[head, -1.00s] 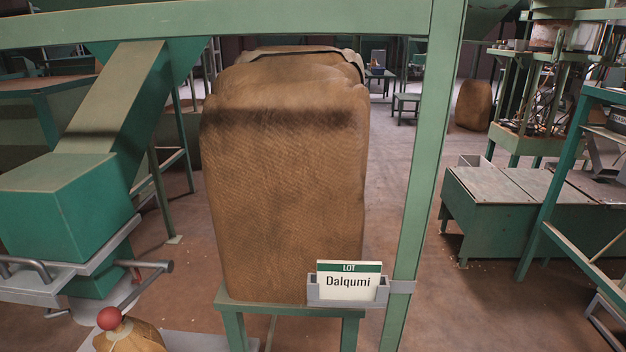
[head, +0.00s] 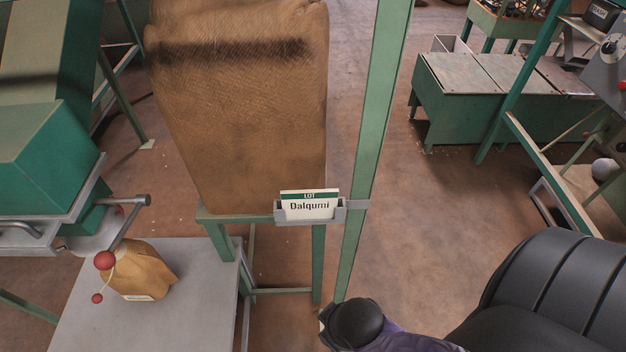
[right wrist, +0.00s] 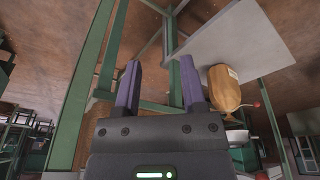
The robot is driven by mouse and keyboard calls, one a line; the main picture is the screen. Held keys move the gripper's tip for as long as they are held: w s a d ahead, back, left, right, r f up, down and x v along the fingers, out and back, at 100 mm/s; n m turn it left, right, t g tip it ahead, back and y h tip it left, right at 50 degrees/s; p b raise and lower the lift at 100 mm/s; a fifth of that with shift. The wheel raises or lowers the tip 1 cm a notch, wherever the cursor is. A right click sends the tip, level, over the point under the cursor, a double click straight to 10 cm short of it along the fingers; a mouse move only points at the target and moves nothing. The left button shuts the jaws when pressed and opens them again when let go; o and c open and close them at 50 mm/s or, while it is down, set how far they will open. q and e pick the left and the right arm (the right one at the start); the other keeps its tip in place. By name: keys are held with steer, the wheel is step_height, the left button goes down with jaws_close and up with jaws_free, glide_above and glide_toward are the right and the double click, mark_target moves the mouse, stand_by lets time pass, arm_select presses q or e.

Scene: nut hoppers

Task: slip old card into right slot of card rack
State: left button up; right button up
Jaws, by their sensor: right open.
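A white card (head: 309,205) with a green "LOT" band and the word "Dalqumi" stands upright in a small grey card rack (head: 296,221) on the green post. I cannot make out separate slots in the rack. My right arm comes in at the lower right of the head view, its dark wrist below the rack and apart from it; its fingertips are not clear there. In the right wrist view my right gripper (right wrist: 158,66) is open, its two purple fingers apart with nothing between them. My left gripper is not in view.
A green post (head: 371,130) rises beside the rack. A large brown sack (head: 240,110) stands on a green stand behind it. A grey table (head: 150,315) at lower left holds a small tied sack (head: 143,268). Open floor (head: 430,210) lies right of the post.

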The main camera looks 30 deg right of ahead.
steer(key=w+a+r+m+t+p, duration=0.1)
steer(key=w+r+t, duration=0.5)
steer(key=r, duration=0.5)
steer(key=w+r+t+y, duration=0.1)
steer(key=w+r+t, duration=0.5)
steer(key=r, duration=0.4)
steer(key=w+a+r+m+t+p, duration=0.1)
steer(key=w+r+t, duration=0.3)
steer(key=w+r, duration=0.55)
steer(key=s+a+r+n+t+y, duration=0.1)
steer(key=a+r+n+t+y, duration=0.1)
steer(key=a+r+n+y, duration=0.4)
steer(key=s+a+r+n+g+y, duration=0.2)
steer(key=a+r+n+g+y, duration=0.15)
steer(key=n+g+y, duration=0.55)
steer(key=m+g+h, duration=0.3)
steer(key=g+h, duration=0.8)
steer(key=h, duration=0.5)
glide_above(310, 191)
step_height(310, 191, down, 13)
steer(key=shift+f, duration=0.15)
step_height(310, 191, down, 10)
steer(key=shift+r+b, duration=0.15)
steer(key=shift+b, duration=0.95)
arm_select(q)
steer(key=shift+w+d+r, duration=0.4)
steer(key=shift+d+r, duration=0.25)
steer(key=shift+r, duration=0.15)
